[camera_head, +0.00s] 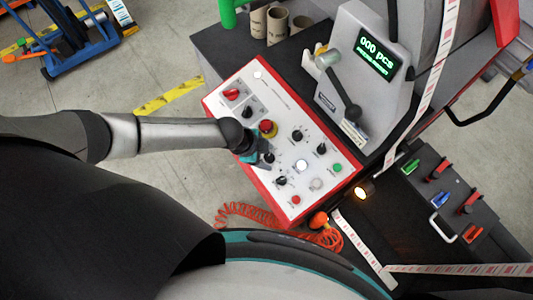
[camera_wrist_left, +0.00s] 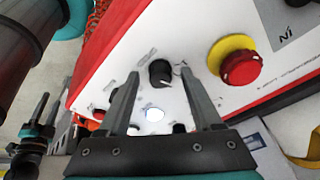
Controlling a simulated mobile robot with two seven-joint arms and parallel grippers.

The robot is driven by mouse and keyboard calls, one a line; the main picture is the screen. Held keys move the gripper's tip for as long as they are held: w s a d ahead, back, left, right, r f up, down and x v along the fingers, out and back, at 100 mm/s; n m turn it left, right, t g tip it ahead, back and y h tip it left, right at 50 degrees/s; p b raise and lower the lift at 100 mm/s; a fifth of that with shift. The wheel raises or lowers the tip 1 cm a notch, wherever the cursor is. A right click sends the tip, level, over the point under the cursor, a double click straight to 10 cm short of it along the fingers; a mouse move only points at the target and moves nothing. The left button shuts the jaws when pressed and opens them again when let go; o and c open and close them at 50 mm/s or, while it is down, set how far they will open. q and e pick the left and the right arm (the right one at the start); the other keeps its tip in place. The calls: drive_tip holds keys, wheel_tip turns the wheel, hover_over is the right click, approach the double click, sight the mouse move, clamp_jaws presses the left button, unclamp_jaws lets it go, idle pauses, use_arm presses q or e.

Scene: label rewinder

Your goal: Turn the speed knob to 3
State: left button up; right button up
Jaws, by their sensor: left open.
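The white control panel (camera_head: 275,98) with a red rim carries several black knobs and coloured buttons. My left gripper (camera_head: 262,157) is over its lower-left part. In the left wrist view my left gripper (camera_wrist_left: 160,84) is open, with one finger on each side of a black knob (camera_wrist_left: 160,73). Whether the fingers touch the knob I cannot tell. In the head view the gripper largely hides this knob. The dial labels are too small to read, so its setting is unclear. What looks like my right gripper (camera_wrist_left: 42,112) shows at the left of the wrist view.
A red emergency stop (camera_wrist_left: 240,68) on a yellow base sits right of the knob. A lit white button (camera_wrist_left: 154,115) is below it in the wrist view. Other knobs (camera_head: 297,135) are nearby. A machine housing with a green display (camera_head: 375,57) rises behind the panel.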

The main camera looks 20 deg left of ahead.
use_arm(q)
drive_tip(key=shift+c, duration=0.3)
clamp_jaws()
idle(0.5)
drive_tip(key=m+b, duration=0.2)
drive_tip(key=m, duration=0.1)
drive_tip(key=shift+w+m+g+b, duration=0.1)
drive_tip(key=shift+m+g+b, duration=0.2)
drive_tip(key=shift+g+b, duration=0.1)
drive_tip(key=shift+m+g+b, duration=0.4)
drive_tip(key=shift+m+b, duration=0.6)
drive_tip(key=shift+m, duration=1.3)
